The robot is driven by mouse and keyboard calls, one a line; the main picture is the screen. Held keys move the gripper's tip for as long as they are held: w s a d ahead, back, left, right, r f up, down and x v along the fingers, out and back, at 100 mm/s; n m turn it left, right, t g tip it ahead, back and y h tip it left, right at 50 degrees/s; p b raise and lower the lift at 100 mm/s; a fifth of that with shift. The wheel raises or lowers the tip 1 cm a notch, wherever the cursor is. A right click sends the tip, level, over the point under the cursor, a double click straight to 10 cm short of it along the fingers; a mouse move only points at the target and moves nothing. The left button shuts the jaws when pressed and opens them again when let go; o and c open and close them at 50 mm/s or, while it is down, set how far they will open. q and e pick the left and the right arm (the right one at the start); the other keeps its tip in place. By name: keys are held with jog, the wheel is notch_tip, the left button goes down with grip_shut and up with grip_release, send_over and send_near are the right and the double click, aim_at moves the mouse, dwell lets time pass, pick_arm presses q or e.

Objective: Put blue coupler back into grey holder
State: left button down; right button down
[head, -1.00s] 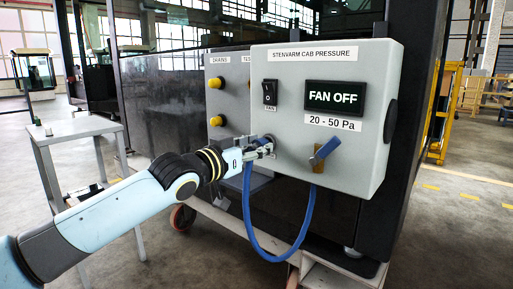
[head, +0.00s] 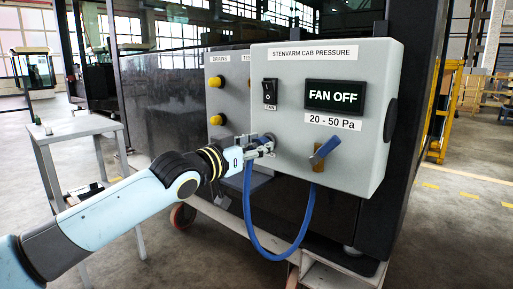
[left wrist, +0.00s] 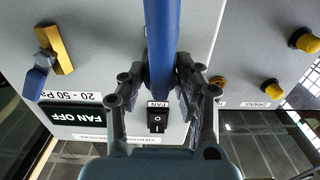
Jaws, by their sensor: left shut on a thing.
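My left gripper (head: 262,147) is at the left edge of the pressure box, shut on the blue coupler end of the hose. In the left wrist view the blue coupler and hose (left wrist: 162,45) run from the top down between the two fingers (left wrist: 160,92). The blue hose (head: 250,215) hangs in a loop from the gripper and rises to the brass valve. A round grey fitting (head: 268,139), perhaps the grey holder, shows at the fingertips on the box face. The fingers partly hide it, so I cannot tell whether the coupler touches it. My right gripper is not in view.
The grey pressure box (head: 350,165) carries a fan switch (head: 270,92), a FAN OFF display (head: 335,95) and a brass valve with a blue handle (head: 326,148). A drains panel (head: 228,75) with yellow knobs stands behind. A grey table (head: 85,126) is at left.

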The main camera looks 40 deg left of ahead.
pick_arm(q)
jog(key=shift+w, duration=0.25)
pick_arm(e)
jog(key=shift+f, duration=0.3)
pick_arm(q)
jog(key=shift+w+b, duration=0.1)
jog(key=shift+b, duration=0.2)
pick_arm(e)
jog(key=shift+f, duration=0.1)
pick_arm(q)
jog(key=c, duration=0.9)
grip_release()
jog(key=shift+w, duration=0.1)
jog(key=shift+o, duration=0.2)
jog(key=s, duration=1.2)
jog(key=shift+a, duration=0.45)
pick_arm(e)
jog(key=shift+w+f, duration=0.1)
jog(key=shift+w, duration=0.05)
pick_arm(q)
jog(key=o, duration=0.9)
jog(key=shift+c, duration=0.2)
